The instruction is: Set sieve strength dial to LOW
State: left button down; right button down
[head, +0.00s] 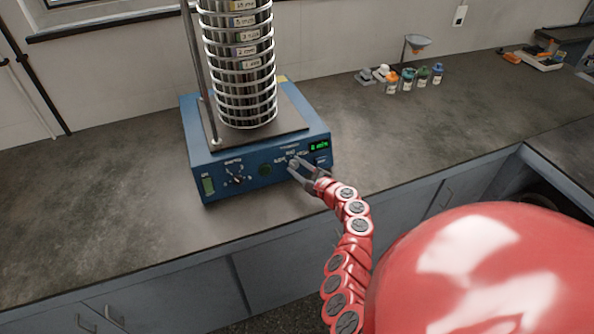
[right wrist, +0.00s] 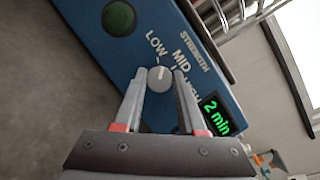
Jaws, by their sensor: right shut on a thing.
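The strength dial (right wrist: 159,80) is a small round grey knob on the blue front panel of the sieve shaker (head: 262,178). In the right wrist view the labels LOW, MID and HIGH fan around it, with HIGH partly hidden by a finger. Its pale pointer line points up in that view, roughly between LOW and MID; I cannot tell the exact setting. My right gripper (right wrist: 156,90) is shut on the dial, one finger on each side. In the head view the right gripper (head: 297,168) is at the panel's right half. My left gripper is out of view.
A stack of sieves (head: 240,70) stands on the shaker. A green button (right wrist: 118,18) and a green "2 min" display (right wrist: 215,116) flank the dial. Another knob (head: 237,179) is further left. Small bottles (head: 408,80) stand at the back. The counter left of the shaker is clear.

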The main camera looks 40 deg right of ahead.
jog(key=shift+n+g+y+b, duration=0.5)
jog(key=shift+n+g+b, duration=0.25)
jog(key=shift+n, duration=1.35)
jog(key=shift+r, duration=0.1)
jog(key=c, duration=0.5)
grip_release()
jog(key=shift+s, duration=0.1)
jog(key=b+v, duration=0.3)
jog(key=v, duration=1.4)
jog(key=shift+s, duration=0.1)
